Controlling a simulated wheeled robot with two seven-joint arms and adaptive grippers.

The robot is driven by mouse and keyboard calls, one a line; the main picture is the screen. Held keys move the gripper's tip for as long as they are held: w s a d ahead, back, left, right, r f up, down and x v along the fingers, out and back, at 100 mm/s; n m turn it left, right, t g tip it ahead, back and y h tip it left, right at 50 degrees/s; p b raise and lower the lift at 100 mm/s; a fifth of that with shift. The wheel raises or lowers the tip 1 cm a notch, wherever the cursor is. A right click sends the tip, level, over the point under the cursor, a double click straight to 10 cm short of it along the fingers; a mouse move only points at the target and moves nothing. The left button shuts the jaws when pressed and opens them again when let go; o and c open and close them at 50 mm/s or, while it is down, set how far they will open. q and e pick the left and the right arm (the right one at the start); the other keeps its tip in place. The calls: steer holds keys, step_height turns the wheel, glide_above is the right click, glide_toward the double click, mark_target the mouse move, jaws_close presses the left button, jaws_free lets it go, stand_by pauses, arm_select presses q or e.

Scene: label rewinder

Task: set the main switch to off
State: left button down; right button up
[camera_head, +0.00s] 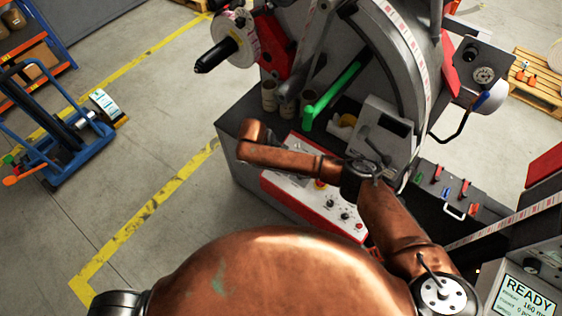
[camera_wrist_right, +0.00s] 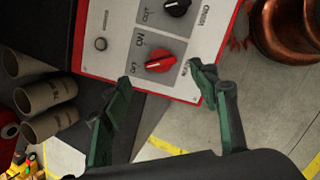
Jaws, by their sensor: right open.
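The main switch (camera_wrist_right: 160,61) is a red rotary knob on a grey plate, with small lettering to its left, in the right wrist view. Its handle lies roughly left to right there, tilted a little; I cannot tell surely which mark it points to. My right gripper (camera_wrist_right: 160,77) is open, its green fingers on either side below the knob, apparently not touching it. The white control panel (camera_head: 335,215) with its red edge shows in the head view, where my right forearm covers part of it and hides the gripper. My left gripper is not in view.
The rewinder's green lever (camera_head: 333,95) stands behind my arm. Open floor (camera_head: 180,225) lies left of the machine.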

steer(key=v, duration=0.5)
steer(key=shift+d+f, duration=0.1)
steer(key=shift+f, duration=0.05)
stand_by(0.3)
